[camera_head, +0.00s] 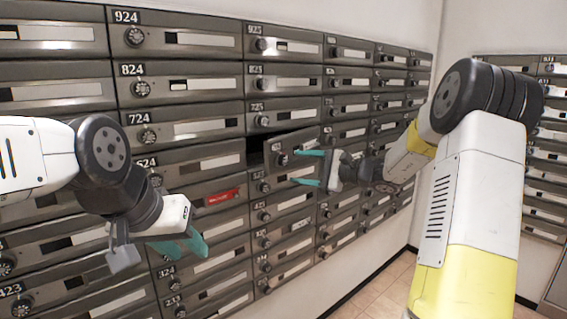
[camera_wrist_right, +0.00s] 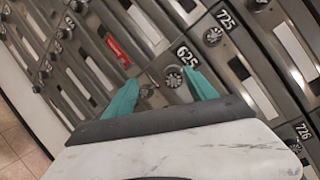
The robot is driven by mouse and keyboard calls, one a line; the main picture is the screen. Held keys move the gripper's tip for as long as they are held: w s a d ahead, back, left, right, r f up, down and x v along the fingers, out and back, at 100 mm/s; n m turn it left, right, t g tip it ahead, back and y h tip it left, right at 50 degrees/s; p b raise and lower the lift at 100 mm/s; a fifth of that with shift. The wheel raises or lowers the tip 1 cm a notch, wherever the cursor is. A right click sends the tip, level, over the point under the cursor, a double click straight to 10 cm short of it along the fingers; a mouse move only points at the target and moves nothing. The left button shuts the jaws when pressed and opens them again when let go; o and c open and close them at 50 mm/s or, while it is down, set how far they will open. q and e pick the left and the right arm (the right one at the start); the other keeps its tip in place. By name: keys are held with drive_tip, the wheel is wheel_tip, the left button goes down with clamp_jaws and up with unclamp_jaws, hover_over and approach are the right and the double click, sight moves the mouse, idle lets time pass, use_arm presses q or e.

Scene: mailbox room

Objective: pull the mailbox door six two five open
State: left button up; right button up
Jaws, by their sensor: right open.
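The mailbox door six two five (camera_head: 292,147) is in the middle of the grey mailbox wall in the head view. It stands ajar, with a dark gap beside its left edge. Its number plate and round knob (camera_wrist_right: 173,78) show in the right wrist view. My right gripper (camera_head: 308,168) is open, its teal fingers close to the front of this door. In the right wrist view the fingers (camera_wrist_right: 160,77) are spread, with the knob between them near the right finger; I cannot tell whether they touch. My left gripper (camera_head: 187,245) hangs in front of the lower left mailboxes, its fingers partly hidden.
Closed mailbox doors surround this one, including 725 (camera_head: 270,117) above. A red label (camera_head: 222,197) is on a door at the lower left. Another mailbox bank (camera_head: 545,150) stands at the right. The tiled floor (camera_head: 385,285) between is clear.

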sight(286, 161)
drive_tip(key=shift+m+t, duration=0.7)
drive_tip(key=shift+m, duration=0.1)
drive_tip(key=w+a, duration=0.1)
drive_tip(key=w, duration=0.1)
drive_tip(key=w+a, duration=0.1)
drive_tip(key=w, duration=0.2)
drive_tip(key=w+a, duration=0.2)
drive_tip(key=shift+w+f, duration=0.2)
drive_tip(key=shift+f, duration=0.05)
drive_tip(key=shift+c, duration=0.5)
clamp_jaws()
